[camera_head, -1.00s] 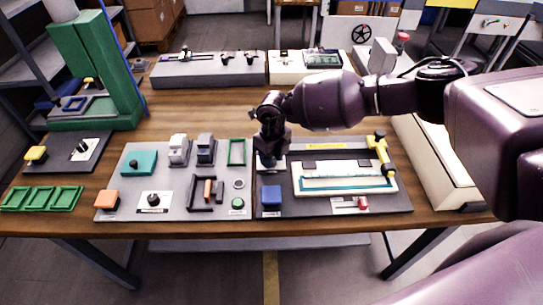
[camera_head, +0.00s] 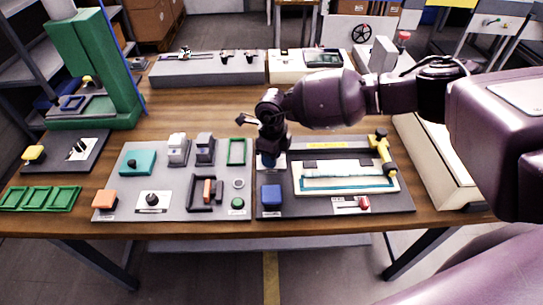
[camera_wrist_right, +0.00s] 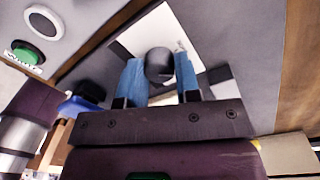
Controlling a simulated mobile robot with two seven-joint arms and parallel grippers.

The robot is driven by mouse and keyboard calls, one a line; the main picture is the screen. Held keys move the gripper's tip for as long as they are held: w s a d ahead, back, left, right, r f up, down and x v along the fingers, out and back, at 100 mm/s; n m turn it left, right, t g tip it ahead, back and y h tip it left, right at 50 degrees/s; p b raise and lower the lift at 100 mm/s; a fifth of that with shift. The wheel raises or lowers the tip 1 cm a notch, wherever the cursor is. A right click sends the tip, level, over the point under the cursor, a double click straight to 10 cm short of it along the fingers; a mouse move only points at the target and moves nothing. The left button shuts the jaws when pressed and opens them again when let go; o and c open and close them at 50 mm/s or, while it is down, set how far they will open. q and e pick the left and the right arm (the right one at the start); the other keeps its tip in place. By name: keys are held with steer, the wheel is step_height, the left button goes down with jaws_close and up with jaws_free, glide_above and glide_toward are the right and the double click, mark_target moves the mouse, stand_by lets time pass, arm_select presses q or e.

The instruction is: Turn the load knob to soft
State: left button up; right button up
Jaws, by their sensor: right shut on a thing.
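My right gripper (camera_head: 271,160) points down at the far left corner of the dark right-hand panel (camera_head: 285,211). In the right wrist view its two blue fingers (camera_wrist_right: 159,70) sit on either side of a dark round knob (camera_wrist_right: 160,60), shut on it. The knob stands on a white plate (camera_wrist_right: 148,35). I take this to be the load knob; in the head view the gripper hides it. Its markings cannot be read. My left gripper is not in view.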

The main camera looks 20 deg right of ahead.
steer(key=n+b, duration=0.1)
steer(key=n, duration=0.3)
steer(key=shift+n+b, duration=0.35)
steer(key=shift+n, duration=1.05)
steer(key=o, duration=0.8)
steer(key=shift+o, duration=0.6)
steer(key=shift+r, duration=0.1)
